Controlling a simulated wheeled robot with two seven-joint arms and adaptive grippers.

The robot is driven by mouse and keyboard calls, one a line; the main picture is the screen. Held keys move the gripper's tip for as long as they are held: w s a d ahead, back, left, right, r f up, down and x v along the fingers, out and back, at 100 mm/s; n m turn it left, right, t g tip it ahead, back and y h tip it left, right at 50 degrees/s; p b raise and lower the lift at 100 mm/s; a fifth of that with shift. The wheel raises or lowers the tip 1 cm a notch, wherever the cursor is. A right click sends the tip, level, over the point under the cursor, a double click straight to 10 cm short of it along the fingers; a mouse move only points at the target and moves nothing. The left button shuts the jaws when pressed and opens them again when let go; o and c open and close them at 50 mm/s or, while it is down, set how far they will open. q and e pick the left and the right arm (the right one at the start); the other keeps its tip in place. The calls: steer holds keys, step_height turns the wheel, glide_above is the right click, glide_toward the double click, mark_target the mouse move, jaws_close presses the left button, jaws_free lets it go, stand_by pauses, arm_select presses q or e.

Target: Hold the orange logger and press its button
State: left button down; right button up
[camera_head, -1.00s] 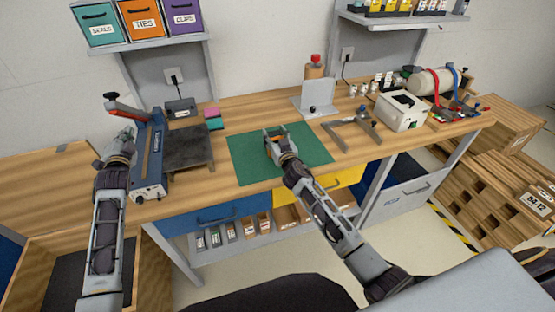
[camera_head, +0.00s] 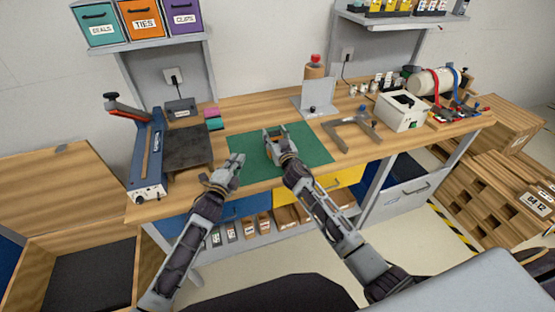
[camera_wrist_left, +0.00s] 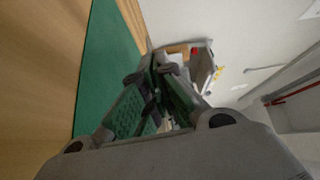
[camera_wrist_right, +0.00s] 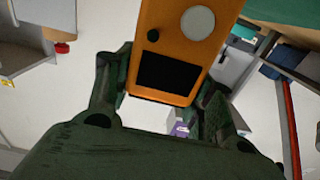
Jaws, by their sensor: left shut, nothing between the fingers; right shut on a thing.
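The orange logger (camera_wrist_right: 172,46) is in my right gripper, which is shut on it. In the right wrist view its face shows a pale round disc, a small dark round spot and a black rectangle; its top is cut off. In the head view my right gripper (camera_head: 274,137) is over the green mat (camera_head: 308,150) and mostly hides the logger. My left gripper (camera_head: 237,160) is shut and empty, left of the right gripper at the mat's left edge, apart from the logger. In the left wrist view its fingers (camera_wrist_left: 155,78) are together, with the mat beside them.
A blue-framed device (camera_head: 149,160) and a dark plate (camera_head: 187,146) are at the left of the bench. A grey bracket-shaped frame (camera_head: 350,134) and a white box (camera_head: 402,110) are to the right. An upright metal plate (camera_head: 318,97) stands behind the mat.

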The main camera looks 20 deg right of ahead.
arm_select(q)
steer(key=s+d+f+m, duration=0.1)
steer(key=s+d, duration=0.1)
steer(key=s+d+f+m+g+h, duration=0.1)
steer(key=s+d, duration=0.2)
steer(key=s+d+f+m+g+h, duration=0.1)
steer(key=s+d, duration=0.1)
steer(key=d, duration=0.1)
steer(key=shift+s+d+f, duration=0.25)
steer(key=shift+s, duration=0.15)
steer(key=shift+w+d, duration=0.1)
steer(key=shift+w, duration=0.05)
steer(key=shift+x, duration=4.85)
